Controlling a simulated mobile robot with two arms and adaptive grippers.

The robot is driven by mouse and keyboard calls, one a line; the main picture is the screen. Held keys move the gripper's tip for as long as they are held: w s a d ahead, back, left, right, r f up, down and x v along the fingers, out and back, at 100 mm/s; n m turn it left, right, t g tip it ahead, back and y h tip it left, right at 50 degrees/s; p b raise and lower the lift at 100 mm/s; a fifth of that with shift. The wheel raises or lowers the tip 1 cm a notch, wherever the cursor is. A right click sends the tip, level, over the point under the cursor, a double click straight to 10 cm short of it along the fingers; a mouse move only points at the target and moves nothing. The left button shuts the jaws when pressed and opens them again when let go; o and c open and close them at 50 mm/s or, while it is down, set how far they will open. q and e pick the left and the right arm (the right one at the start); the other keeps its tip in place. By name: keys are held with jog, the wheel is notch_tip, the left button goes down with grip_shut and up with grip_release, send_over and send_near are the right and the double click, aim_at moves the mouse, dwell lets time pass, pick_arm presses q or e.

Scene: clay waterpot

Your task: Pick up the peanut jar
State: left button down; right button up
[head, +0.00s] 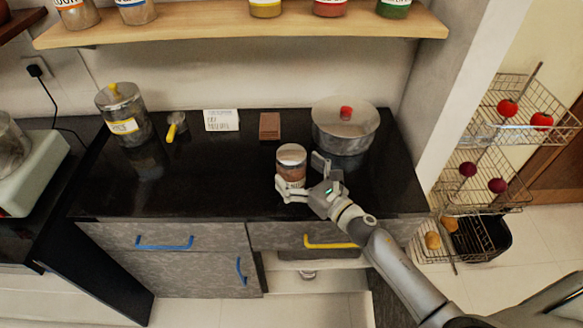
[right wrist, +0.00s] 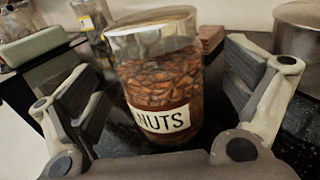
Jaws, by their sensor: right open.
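The peanut jar (head: 291,165) stands upright on the black counter, near the front edge and right of centre. In the right wrist view the jar (right wrist: 160,85) has a metal lid, brown nuts inside and a white label reading "NUTS". My right gripper (head: 300,178) is at the jar, low on its front side. My left gripper is not in view.
A metal pot (head: 345,130) with a red knob stands behind and right of the jar. A wooden shelf (head: 240,27) with jars hangs above. The counter's left middle is clear.

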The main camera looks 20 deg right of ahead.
jog(key=shift+x, duration=1.4)
jog(key=shift+f, duration=0.1)
jog(key=shift+c, duration=0.5)
jog(key=c, duration=1.2)
jog(key=shift+c, duration=0.7)
